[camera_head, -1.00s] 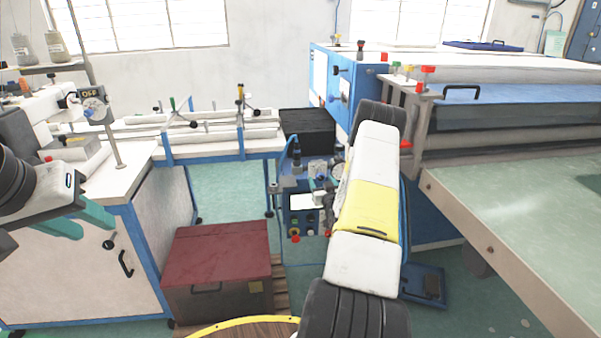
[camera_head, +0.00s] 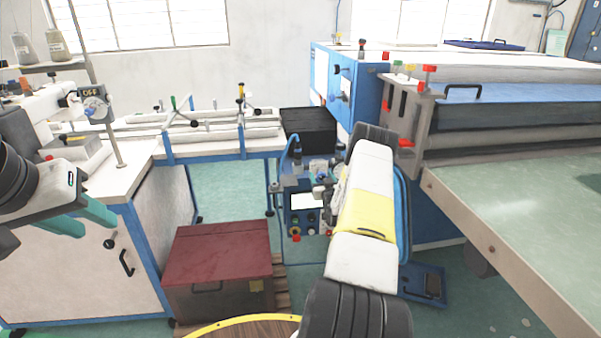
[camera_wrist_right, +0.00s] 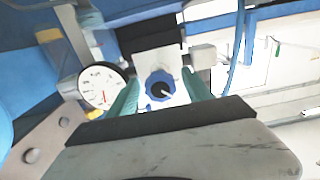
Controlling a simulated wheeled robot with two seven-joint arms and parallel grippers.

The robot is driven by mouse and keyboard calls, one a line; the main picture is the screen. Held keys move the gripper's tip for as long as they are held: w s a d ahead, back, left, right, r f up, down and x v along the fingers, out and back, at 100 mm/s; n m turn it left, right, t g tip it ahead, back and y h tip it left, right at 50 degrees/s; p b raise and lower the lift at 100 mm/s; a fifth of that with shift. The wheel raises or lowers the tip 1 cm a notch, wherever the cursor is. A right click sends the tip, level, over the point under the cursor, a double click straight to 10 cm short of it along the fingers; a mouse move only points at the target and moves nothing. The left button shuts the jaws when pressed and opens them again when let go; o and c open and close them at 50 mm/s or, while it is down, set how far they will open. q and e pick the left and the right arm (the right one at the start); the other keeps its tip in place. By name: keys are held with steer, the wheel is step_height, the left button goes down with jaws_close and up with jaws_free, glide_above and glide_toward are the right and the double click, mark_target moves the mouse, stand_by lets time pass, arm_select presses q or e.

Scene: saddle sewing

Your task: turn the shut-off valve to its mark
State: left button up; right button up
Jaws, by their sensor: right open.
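The shut-off valve appears as a blue scalloped knob (camera_wrist_right: 160,86) with a white pointer line, in front of a pale plate in the right wrist view. My right gripper (camera_wrist_right: 161,96) is open, with one teal finger on each side of the knob. I cannot tell whether the fingers touch it. In the head view my right gripper (camera_head: 322,181) is small and partly hidden by my arm at the blue valve unit, and the knob is hard to make out. My left gripper (camera_head: 80,220) is open and empty at the left, in front of the white cabinet.
A round white gauge (camera_wrist_right: 103,86) sits close to the left finger in the wrist view. A control box (camera_head: 303,222) with buttons is below the valve unit. A dark red chest (camera_head: 217,262) stands on the floor to the left. A black box (camera_head: 308,130) is behind.

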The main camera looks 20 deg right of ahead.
jaws_close()
steer(key=shift+m, duration=0.3)
steer(key=m, duration=0.3)
steer(key=shift+m, duration=0.3)
steer(key=m, duration=0.4)
steer(key=shift+f+m, duration=0.1)
steer(key=shift+m, duration=0.2)
steer(key=m, duration=0.4)
steer(key=shift+m, duration=2.5)
